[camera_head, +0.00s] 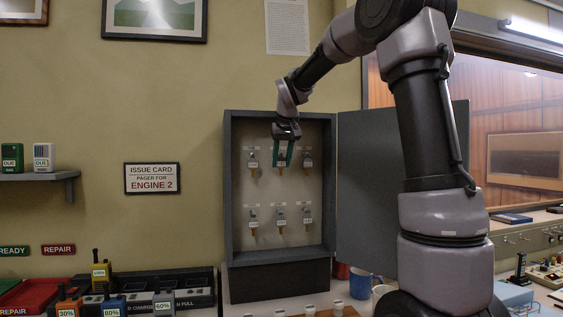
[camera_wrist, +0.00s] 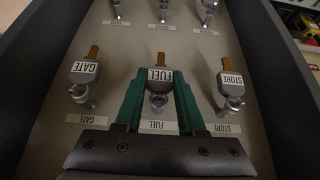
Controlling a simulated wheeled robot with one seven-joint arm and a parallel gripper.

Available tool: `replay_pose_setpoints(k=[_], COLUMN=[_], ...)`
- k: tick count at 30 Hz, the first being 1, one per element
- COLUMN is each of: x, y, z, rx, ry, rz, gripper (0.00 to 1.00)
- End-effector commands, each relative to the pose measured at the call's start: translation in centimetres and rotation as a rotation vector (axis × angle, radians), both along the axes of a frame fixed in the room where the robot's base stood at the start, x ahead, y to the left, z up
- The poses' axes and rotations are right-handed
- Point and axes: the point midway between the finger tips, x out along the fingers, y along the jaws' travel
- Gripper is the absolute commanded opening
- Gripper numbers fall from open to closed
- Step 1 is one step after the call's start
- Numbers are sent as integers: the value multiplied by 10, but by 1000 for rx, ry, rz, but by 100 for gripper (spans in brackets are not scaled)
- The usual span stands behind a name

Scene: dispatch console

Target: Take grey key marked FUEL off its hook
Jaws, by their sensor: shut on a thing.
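The grey key marked FUEL (camera_wrist: 159,76) is at the top middle of the open key cabinet (camera_head: 229,190). In the head view my gripper (camera_head: 283,160) reaches into the cabinet and mostly covers this key. I cannot tell whether the ring is clear of the hook.
The GATE key (camera_wrist: 84,72) and the STORE key (camera_wrist: 231,83) hang close on either side. A lower row of keys (camera_head: 280,217) hangs below. The cabinet door (camera_head: 370,200) stands open at the right. Radios and mugs (camera_head: 360,283) are below.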

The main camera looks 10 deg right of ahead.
Motion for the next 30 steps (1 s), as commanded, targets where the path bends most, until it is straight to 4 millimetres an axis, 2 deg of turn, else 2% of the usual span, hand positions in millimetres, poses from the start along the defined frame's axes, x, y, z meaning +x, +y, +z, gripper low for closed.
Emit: replay_pose_setpoints(k=[14,30], x=[-1,-16], y=[0,0], z=[2,2], rx=[0,0], ry=[0,0], rz=[0,0], gripper=[0,0])
